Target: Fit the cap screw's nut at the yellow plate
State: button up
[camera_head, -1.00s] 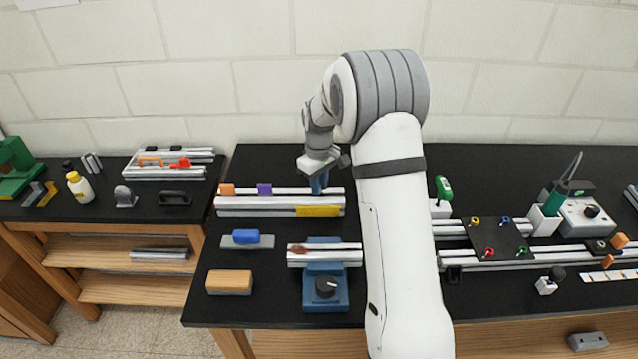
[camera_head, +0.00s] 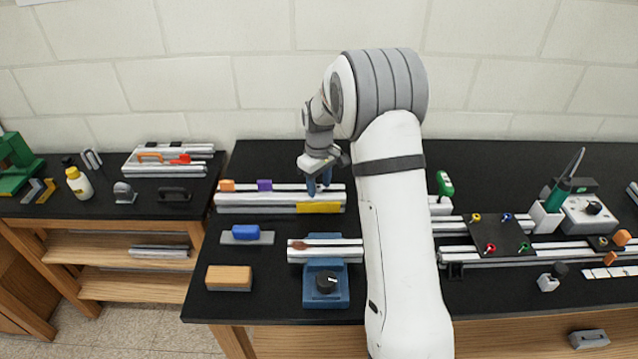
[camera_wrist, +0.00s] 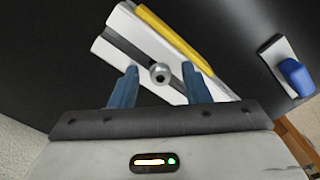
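The yellow plate (camera_head: 318,207) lies along the front of a silver extrusion rail (camera_head: 250,209), at its right part. In the wrist view the yellow plate (camera_wrist: 175,40) runs along one edge of the rail, beside a dark slot. A round metal cap screw (camera_wrist: 160,74) with a socket head stands over that slot, seen head-on. Its nut is hidden beneath the head. My gripper (camera_head: 319,187) is low over the rail, just behind the plate. Its blue fingers (camera_wrist: 160,66) are apart, one on each side of the screw, with visible gaps to it.
An orange block (camera_head: 227,185) and a purple block (camera_head: 264,185) sit on the rail's left part. In front are a blue block on a grey plate (camera_head: 246,234), a blue fixture with a knob (camera_head: 326,285), and a wood-coloured block (camera_head: 229,277). Black tabletop between them is clear.

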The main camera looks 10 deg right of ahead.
notch_tip(320, 180, up, 8)
jog(key=shift+f+b, duration=0.1)
jog(key=shift+b, duration=0.55)
jog(key=s+r+m+t, duration=0.15)
jog(key=s+r, duration=0.25)
jog(key=s, duration=0.5)
jog(key=s+r+m, duration=0.2)
jog(key=s+r, duration=0.2)
jog(key=s, duration=0.4)
jog(key=s+f+m+t, duration=0.1)
jog(key=s+m, duration=0.2)
jog(key=s, duration=1.2)
jog(key=shift+s+a+f+t, duration=0.15)
jog(key=shift+s+f+t, duration=0.2)
jog(key=shift+f, duration=0.05)
